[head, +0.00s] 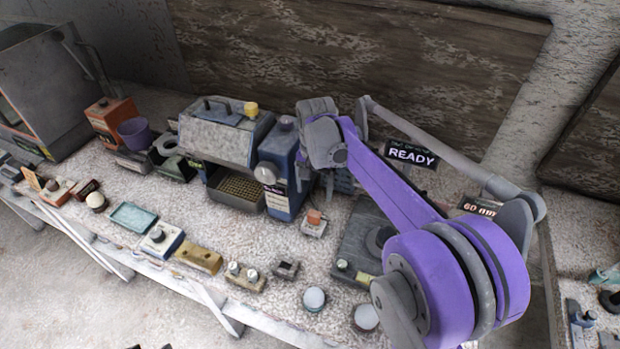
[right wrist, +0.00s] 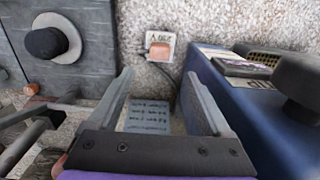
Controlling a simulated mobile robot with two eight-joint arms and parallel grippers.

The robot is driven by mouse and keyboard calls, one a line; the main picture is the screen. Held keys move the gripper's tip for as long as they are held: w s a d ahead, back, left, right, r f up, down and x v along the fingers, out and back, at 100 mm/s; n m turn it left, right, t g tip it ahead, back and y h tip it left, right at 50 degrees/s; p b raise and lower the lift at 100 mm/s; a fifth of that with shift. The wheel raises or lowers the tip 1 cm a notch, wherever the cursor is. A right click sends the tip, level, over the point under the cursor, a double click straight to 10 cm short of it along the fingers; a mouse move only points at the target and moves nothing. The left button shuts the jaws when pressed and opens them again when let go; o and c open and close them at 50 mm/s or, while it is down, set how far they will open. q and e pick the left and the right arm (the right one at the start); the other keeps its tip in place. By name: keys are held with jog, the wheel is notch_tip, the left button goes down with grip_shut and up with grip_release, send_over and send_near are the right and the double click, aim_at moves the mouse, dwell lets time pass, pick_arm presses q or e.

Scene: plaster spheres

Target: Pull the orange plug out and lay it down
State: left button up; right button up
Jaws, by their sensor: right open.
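The orange plug (head: 314,216) sits in a small pale socket block (head: 313,229) on the bench, right of the blue bottle-like unit. In the head view my right arm hides much of this gripper. My left gripper is not in view.
A blue unit (head: 282,170) stands close to the left of the plug in the head view. A dark plate with a round knob (head: 378,239) lies to its right. A small dark box (head: 285,270) and knobbed block (head: 245,276) lie nearer the front edge.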

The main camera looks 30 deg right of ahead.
aim_at(314, 213)
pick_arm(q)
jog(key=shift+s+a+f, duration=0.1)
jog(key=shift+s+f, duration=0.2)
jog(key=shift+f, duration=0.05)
pick_arm(e)
notch_tip(314, 213, down, 11)
jog(key=shift+s+a+r, duration=0.1)
jog(key=shift+s+r, duration=0.05)
jog(key=shift+r, duration=0.05)
grip_shut()
jog(key=c, duration=0.8)
grip_release()
grip_shut()
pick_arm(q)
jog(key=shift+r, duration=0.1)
pick_arm(e)
jog(key=shift+r, duration=0.15)
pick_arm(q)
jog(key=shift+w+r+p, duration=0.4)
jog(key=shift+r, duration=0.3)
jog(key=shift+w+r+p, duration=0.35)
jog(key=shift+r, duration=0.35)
pick_arm(e)
jog(key=shift+r, duration=2.4)
